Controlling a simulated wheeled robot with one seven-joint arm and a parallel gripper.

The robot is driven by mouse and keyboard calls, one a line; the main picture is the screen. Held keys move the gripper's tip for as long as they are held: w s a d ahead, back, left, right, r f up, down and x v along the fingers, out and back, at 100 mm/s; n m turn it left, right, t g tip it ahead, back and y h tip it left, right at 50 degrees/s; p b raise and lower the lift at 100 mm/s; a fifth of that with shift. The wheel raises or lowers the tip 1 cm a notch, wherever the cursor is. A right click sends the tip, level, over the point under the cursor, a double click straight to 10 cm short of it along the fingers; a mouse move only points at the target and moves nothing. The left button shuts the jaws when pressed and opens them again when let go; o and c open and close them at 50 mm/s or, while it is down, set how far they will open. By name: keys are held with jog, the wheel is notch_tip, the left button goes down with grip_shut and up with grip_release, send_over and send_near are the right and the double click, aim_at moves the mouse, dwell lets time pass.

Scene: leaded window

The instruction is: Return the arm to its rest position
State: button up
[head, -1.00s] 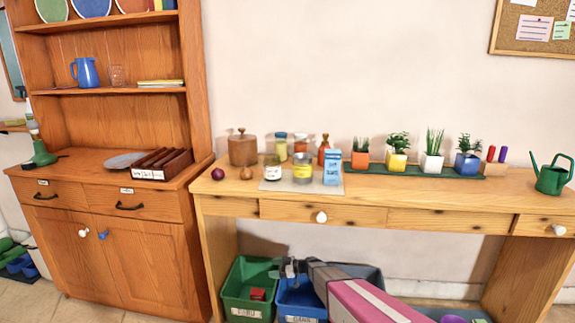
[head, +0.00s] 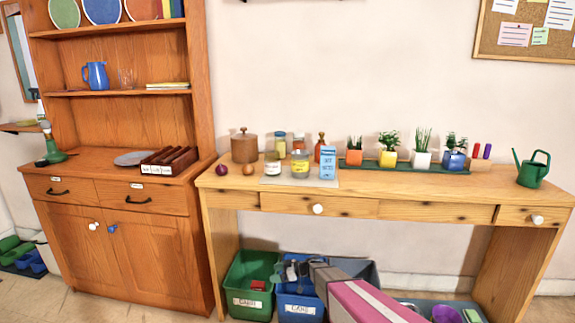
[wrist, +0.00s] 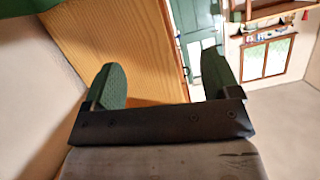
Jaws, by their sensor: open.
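My gripper (wrist: 163,85) is open and empty in the wrist view, its two green-padded fingers apart with nothing between them. Beyond them show a wooden surface and, farther off, a green door (wrist: 199,40). In the head view my pink and grey arm reaches in from the bottom edge, and my gripper (head: 290,268) is at its far end, low in front of the blue bin (head: 300,307) under the wooden table. The gripper appears small there, and its fingers are hard to make out.
The wooden table (head: 400,208) carries jars, a blue box (head: 328,163), potted plants and a green watering can (head: 532,170). A green bin (head: 248,299) stands left of the blue one. A wooden cupboard (head: 135,245) is at the left. Floor shows at lower left.

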jog(key=s+d+r+m+h, duration=0.7)
jog(key=s+d+r, duration=0.1)
jog(key=s+d, duration=0.3)
jog(key=s+d+r+m+g+h, duration=0.1)
jog(key=s+d+r+m+h, duration=0.6)
jog(key=s+d, duration=0.4)
jog(key=shift+d+r+m, duration=0.7)
jog(key=shift+d+r, duration=0.1)
jog(key=shift+d, duration=0.2)
jog(key=shift+s, duration=0.1)
